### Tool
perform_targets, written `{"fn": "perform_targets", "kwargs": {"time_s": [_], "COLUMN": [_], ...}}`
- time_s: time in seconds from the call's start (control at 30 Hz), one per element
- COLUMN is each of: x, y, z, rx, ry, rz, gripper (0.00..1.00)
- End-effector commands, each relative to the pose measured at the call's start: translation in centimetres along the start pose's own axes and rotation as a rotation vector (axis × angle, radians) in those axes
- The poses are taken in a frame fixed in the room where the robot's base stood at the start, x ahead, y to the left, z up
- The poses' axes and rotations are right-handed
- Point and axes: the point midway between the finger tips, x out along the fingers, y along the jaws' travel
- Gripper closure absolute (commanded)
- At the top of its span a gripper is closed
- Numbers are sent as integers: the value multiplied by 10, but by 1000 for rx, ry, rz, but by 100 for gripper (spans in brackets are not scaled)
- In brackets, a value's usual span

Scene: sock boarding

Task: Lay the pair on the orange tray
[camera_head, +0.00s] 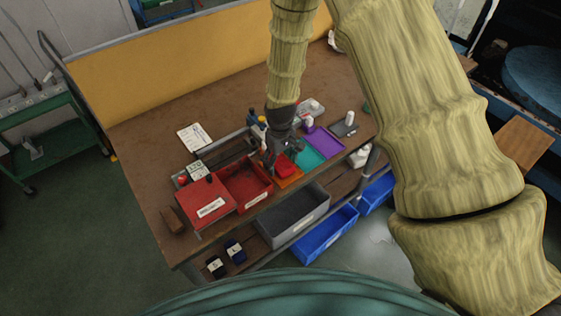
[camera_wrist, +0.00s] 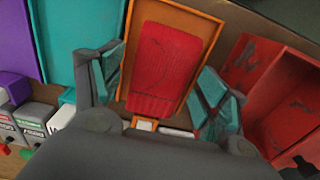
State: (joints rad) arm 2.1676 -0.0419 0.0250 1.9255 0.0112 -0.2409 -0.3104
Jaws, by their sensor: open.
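A red folded pair (camera_wrist: 165,65) lies flat inside the orange tray (camera_wrist: 208,22) in the wrist view, with its ribbed end toward my gripper. My gripper (camera_wrist: 163,88) is open, with one teal-padded finger on each side of the pair and nothing held between them. I cannot tell whether the fingers touch the tray. In the head view, my gripper (camera_head: 276,163) is over the near part of the bench, and the red pair (camera_head: 286,166) shows beside it on the orange tray (camera_head: 290,181).
A red bin (camera_head: 245,198) stands left of the orange tray, beside a red labelled box (camera_head: 207,204). A teal tray (camera_head: 312,153) and a purple tray (camera_head: 324,141) lie to the right. A grey bin (camera_head: 295,221) and blue bins (camera_head: 326,238) are below the bench's front edge.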

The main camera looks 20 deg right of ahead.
Motion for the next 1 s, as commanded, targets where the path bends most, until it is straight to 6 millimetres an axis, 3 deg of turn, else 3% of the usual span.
{"fn": "perform_targets", "kwargs": {"time_s": [1.0], "x": [-110], "y": [0], "z": [0], "rx": [0], "ry": [1], "rz": [0], "gripper": [25]}}
